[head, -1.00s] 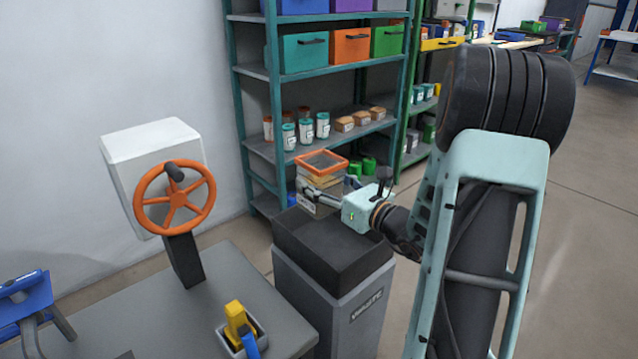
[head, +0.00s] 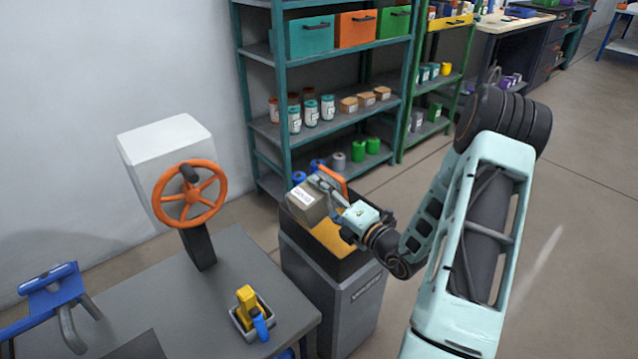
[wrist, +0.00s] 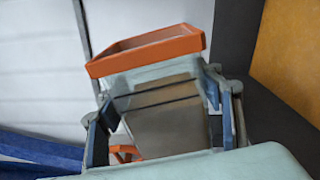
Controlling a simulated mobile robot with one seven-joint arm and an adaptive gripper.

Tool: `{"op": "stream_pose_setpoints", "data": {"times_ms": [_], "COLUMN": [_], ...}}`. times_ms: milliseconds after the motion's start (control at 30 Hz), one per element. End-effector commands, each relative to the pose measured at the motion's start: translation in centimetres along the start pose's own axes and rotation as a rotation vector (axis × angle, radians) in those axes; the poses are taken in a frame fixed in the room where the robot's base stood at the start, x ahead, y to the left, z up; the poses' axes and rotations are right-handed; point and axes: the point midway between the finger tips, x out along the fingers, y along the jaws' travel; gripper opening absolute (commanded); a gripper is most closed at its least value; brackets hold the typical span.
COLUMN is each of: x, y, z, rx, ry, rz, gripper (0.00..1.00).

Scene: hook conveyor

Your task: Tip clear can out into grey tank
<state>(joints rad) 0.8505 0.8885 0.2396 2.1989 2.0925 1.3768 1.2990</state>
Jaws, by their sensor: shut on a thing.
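The clear can (head: 307,203) has a white label and an orange rim. My gripper (head: 328,188) is shut on its sides and holds it strongly tilted above the grey tank (head: 335,290). In the wrist view the clear can (wrist: 165,112) sits between the two fingers (wrist: 165,120), with its orange rim beyond them. Its walls look see-through with a grey-brown area behind; I cannot tell how much is inside. The tank has a dark top rim, and a yellow-orange surface shows inside it. The can hides part of the tank's opening.
A grey bench with an orange handwheel (head: 190,195) and a small tray with a yellow-and-blue tool (head: 250,314) stands left of the tank. A teal shelf (head: 325,128) with jars and boxes stands behind. Open floor lies at the right.

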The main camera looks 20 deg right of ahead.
Motion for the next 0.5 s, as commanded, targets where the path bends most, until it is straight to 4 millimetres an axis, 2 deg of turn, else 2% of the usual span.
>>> {"op": "stream_pose_setpoints", "data": {"times_ms": [33,200,500], "x": [0.0,0.0,0.0], "y": [0.6,0.1,0.5], "z": [0.4,0.7,1.5], "rx": [0.051,0.223,0.382], "ry": [-0.003,-0.003,-0.001], "rz": [0.003,0.004,0.003], "gripper": [0.17,0.17,0.17]}}
